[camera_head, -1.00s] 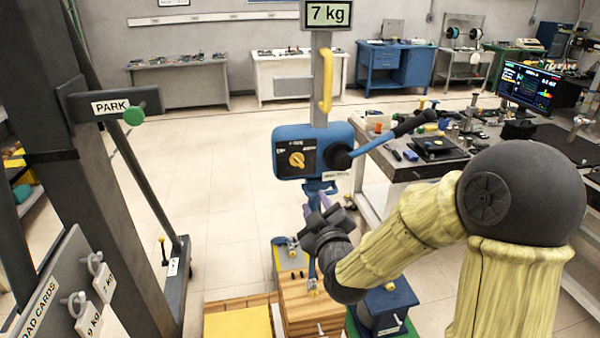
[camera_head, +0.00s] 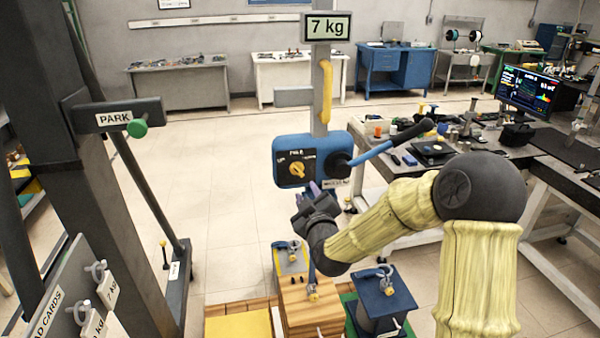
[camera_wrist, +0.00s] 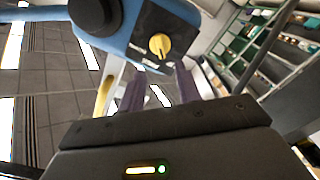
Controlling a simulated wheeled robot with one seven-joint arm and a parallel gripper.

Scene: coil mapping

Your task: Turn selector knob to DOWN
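The selector knob (camera_head: 297,170) is a yellow knob on a black plate on the blue hoist box (camera_head: 340,146). The plate has small labels, with UP at its left; the other labels are too small to read surely. My gripper (camera_head: 314,188) is just below the box, its purple fingers pointing up toward it. In the wrist view the knob (camera_wrist: 160,45) is ahead of my gripper (camera_wrist: 158,88), above the gap between the two fingers. The fingers are apart with nothing between them, and they do not touch the knob.
A black-ended blue lever (camera_head: 400,142) sticks out to the right of the box. A 7 kg display (camera_head: 327,27) and a yellow handle (camera_head: 326,90) are above it. A wooden block (camera_head: 312,305) and a blue weight (camera_head: 383,298) stand below. A PARK bracket (camera_head: 115,117) is at left.

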